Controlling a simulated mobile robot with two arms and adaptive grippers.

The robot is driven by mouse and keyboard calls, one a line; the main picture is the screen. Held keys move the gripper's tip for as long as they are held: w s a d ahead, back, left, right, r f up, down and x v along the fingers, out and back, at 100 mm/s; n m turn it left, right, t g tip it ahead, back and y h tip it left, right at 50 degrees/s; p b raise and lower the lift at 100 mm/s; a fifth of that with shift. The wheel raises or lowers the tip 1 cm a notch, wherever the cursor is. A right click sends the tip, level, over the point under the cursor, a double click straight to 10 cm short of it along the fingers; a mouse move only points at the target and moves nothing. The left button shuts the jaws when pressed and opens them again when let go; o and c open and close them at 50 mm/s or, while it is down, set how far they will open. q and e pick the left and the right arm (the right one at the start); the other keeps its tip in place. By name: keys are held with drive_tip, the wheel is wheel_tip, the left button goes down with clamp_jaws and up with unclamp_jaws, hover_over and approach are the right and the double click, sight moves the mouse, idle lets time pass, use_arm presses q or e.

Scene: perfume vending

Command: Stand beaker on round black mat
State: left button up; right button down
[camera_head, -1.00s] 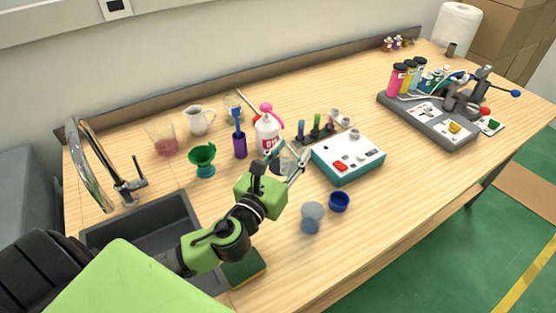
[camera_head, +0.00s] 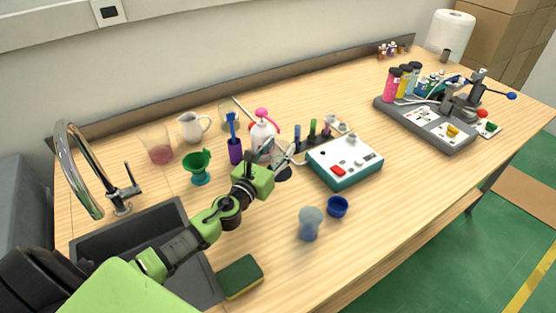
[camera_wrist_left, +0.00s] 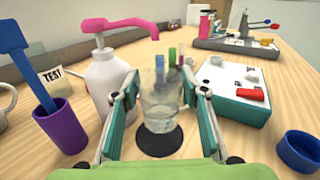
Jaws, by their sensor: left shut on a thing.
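My left gripper (camera_wrist_left: 162,108) is shut on a clear glass beaker (camera_wrist_left: 162,100), which sits upright between its fingers in the left wrist view. The round black mat (camera_wrist_left: 158,144) shows around and below the beaker's base; I cannot tell whether the base touches it. In the head view the left gripper (camera_head: 277,152) is between the white pump bottle and the teal box, and the mat (camera_head: 283,175) shows partly below its fingers. The beaker is mostly hidden there. My right gripper is not in view.
A white pump bottle (camera_head: 262,133) with a pink top stands close left of the gripper. A teal-and-white box (camera_head: 345,162) is close on the right. A blue cap (camera_head: 337,207) and blue-grey jar (camera_head: 310,223) stand in front. A sink (camera_head: 130,240) is at left.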

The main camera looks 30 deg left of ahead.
sight(274, 163)
use_arm(q)
drive_tip(key=f+b, duration=0.1)
drive_tip(key=f, duration=0.1)
drive_tip(key=f+b, duration=0.1)
drive_tip(key=shift+w+a+f, duration=0.2)
drive_tip(key=shift+f, duration=0.15)
drive_tip(key=shift+f, duration=0.2)
drive_tip(key=o, duration=1.2)
drive_tip(key=shift+r, duration=0.15)
